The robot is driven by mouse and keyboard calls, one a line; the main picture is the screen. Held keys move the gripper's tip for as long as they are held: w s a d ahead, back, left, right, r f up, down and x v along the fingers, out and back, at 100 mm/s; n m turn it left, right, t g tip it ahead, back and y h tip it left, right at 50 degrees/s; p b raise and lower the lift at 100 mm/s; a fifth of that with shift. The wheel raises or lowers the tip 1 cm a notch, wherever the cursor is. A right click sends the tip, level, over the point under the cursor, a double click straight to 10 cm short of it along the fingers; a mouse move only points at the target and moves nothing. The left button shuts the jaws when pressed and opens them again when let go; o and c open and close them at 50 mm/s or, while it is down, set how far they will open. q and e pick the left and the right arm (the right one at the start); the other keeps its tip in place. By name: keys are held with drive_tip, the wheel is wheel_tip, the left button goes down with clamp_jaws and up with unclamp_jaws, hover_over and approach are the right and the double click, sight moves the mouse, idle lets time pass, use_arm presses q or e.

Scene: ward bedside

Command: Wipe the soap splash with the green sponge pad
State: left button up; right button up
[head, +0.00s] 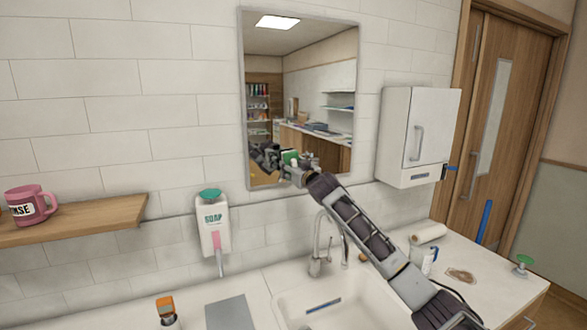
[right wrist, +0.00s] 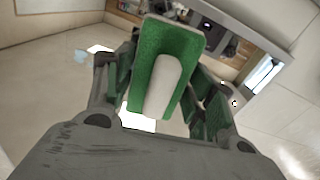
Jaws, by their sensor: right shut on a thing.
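My right gripper (head: 291,168) is raised in front of the lower part of the wall mirror (head: 305,75). It is shut on the green sponge pad (right wrist: 148,50), which has a rounded white grip and sits between the fingers in the right wrist view. In the head view, green shows at the gripper's tip; I cannot tell pad from reflection there. Whether the pad touches the mirror is also unclear. No soap splash can be made out for sure. Small pale bluish patches show left of the pad in the right wrist view. My left gripper is not in view.
A soap dispenser (head: 214,232) hangs left of the mirror, a white cabinet (head: 397,135) right of it. Below are the tap (head: 317,258) and sink (head: 290,300). A paper roll (head: 428,233), a bottle and a flat tan patch (head: 460,275) lie on the right counter. A mug (head: 30,205) stands on the shelf.

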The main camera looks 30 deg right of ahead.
sight(314, 160)
drive_tip(key=shift+w+p, duration=0.3)
drive_tip(key=shift+w, duration=0.3)
idle(0.4)
drive_tip(key=shift+d, duration=0.2)
drive_tip(key=shift+s+d+p, duration=0.2)
drive_tip(key=shift+d+p, duration=0.7)
drive_tip(key=shift+d, duration=0.75)
drive_tip(key=shift+d, duration=0.15)
drive_tip(key=shift+d+p, duration=1.1)
drive_tip(key=shift+d, duration=0.6)
drive_tip(key=shift+d, duration=0.15)
drive_tip(key=shift+s+d+p, duration=0.1)
drive_tip(key=shift+d+p, duration=0.45)
drive_tip(key=shift+d, duration=1.1)
